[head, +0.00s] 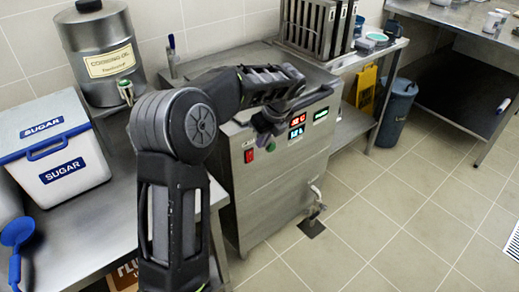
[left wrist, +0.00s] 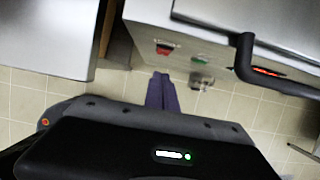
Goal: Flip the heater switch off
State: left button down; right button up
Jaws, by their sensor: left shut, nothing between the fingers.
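The heater unit is a steel cabinet (head: 285,185) in the middle of the head view. On its front panel are a red switch (head: 249,156), a green button (head: 270,147) and lit displays (head: 297,126). The red switch also shows in the left wrist view (left wrist: 165,48), with a dark part at its top. Whether it is on or off is too small to tell. My left gripper (head: 262,135) is in front of the panel, just above the switch in the head view. Its fingers (left wrist: 162,90) are shut and empty, apart from the switch. My right gripper is not in view.
A dark bar handle (left wrist: 246,62) sticks out near the panel. A steel counter (head: 110,215) at left holds a sugar bin (head: 55,150) and a cooking oil canister (head: 103,55). A blue-grey bin (head: 394,112) stands at right. The tiled floor in front is mostly clear.

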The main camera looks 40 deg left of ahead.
pick_arm(q)
jog(key=shift+a+v, duration=0.2)
jog(key=shift+v, duration=0.75)
jog(key=shift+a+v, duration=0.2)
jog(key=shift+v, duration=0.7)
jog(key=shift+w+r, duration=0.1)
jog(key=shift+r, duration=0.05)
jog(key=w+d+f+n+t+h, duration=0.3)
jog(key=w+d+f+n, duration=0.35)
jog(key=d, duration=0.35)
jog(key=s+d+f+n+h+p, duration=0.1)
jog(key=s+d+f+n+h, duration=0.2)
jog(key=d+f+n, duration=0.55)
jog(key=s+d+f+n+h+p, duration=0.2)
jog(key=s+d+f+n, duration=0.4)
jog(key=s+d+f, duration=0.65)
jog(key=s+d+f+n+g, duration=0.1)
jog(key=s+f, duration=0.1)
jog(key=s, duration=0.7)
jog(key=s+d+f+n+g+p, duration=0.1)
jog(key=s+f+g, duration=0.1)
jog(key=s, duration=0.8)
jog(key=shift+s+f+g, duration=0.3)
jog(key=shift+f, duration=0.35)
